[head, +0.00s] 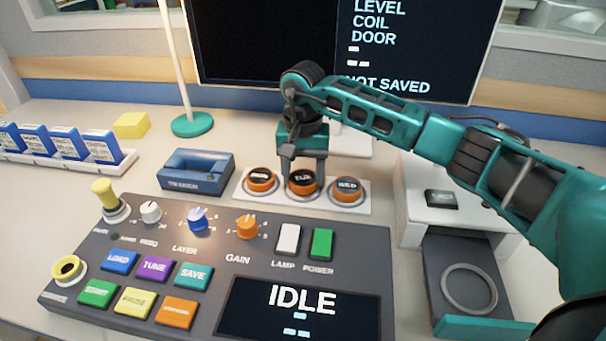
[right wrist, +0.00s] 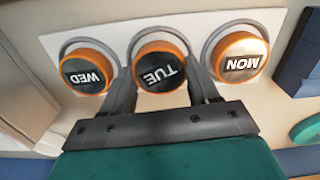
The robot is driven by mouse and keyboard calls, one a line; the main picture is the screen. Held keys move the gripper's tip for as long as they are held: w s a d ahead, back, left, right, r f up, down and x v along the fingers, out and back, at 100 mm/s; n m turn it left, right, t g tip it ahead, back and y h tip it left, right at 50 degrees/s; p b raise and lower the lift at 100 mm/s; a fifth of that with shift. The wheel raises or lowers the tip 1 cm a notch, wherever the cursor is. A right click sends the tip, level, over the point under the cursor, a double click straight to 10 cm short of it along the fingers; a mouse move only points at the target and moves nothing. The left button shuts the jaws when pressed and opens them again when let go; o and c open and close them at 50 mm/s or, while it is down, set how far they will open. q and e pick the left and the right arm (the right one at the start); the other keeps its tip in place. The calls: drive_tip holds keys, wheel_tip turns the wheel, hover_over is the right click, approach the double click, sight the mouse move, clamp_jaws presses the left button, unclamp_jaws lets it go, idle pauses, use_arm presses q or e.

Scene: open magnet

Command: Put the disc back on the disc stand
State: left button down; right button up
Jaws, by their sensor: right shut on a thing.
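The disc stand (head: 326,203) is a low white plate behind the console. Three orange-rimmed discs are at it: the MON disc (head: 261,182) on the left, the TUE disc (head: 302,188) in the middle and the WED disc (head: 347,190) on the right. My right gripper (head: 305,180) points down and is shut on the TUE disc, which also shows between the fingers in the right wrist view (right wrist: 160,68). The TUE disc is at the middle place, in line with its neighbours. I cannot tell whether it fully rests on the plate. My left gripper is out of view.
The grey console (head: 225,275) with knobs, buttons and an IDLE screen fills the front. A blue box (head: 196,172) is left of the stand. An open drawer (head: 455,255) with an empty ring (head: 469,288) is at right. A teal-based pole (head: 192,124) stands behind.

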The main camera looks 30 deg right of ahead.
sight(303, 177)
drive_tip(key=shift+f, duration=0.2)
drive_tip(key=shift+f, duration=0.1)
drive_tip(key=shift+f, duration=0.15)
drive_tip(key=o, duration=1.1)
drive_tip(key=shift+c, duration=0.2)
drive_tip(key=shift+r, duration=0.35)
wheel_tip(303, 177, up, 12)
drive_tip(key=p, duration=0.1)
drive_tip(key=shift+f, duration=0.15)
